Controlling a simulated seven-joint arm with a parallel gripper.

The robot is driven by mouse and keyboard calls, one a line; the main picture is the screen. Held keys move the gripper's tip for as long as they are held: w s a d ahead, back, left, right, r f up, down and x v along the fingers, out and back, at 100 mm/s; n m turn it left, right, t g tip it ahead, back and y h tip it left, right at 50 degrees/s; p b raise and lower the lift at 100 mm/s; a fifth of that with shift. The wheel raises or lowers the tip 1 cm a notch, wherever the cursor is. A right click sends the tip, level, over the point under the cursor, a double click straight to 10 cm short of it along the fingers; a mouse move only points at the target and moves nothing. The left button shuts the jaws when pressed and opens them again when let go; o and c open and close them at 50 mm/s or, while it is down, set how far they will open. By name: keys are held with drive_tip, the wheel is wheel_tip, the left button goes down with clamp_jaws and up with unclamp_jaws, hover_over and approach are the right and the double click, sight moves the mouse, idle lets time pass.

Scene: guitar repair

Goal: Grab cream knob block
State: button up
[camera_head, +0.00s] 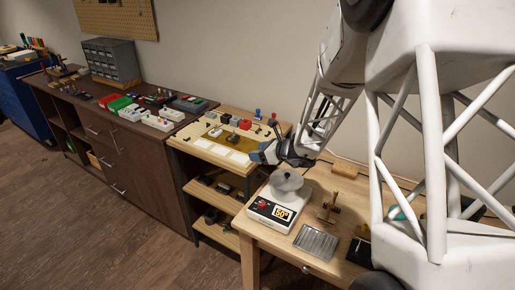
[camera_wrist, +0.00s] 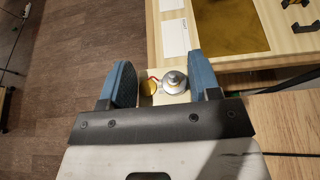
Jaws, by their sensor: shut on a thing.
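The cream knob block (camera_wrist: 174,82) sits between my two fingers in the wrist view, showing a silver knob, a round gold part and a bit of red wire. My gripper (camera_wrist: 161,80) is shut on it, with one blue-grey finger pad on each side. In the head view my gripper (camera_head: 266,153) is at the right front corner of the light wooden workboard (camera_head: 190,141), beside the scale bench. The block is too small there to make out clearly.
A digital scale (camera_head: 270,208) with a grey rounded item on its pan stands just below my gripper. A metal tray (camera_head: 316,242) and a wooden stand (camera_head: 329,207) share that bench. The workboard carries white cards and small parts. A dark cabinet (camera_head: 130,160) stands left.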

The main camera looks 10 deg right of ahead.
drive_tip(key=shift+s, duration=0.45)
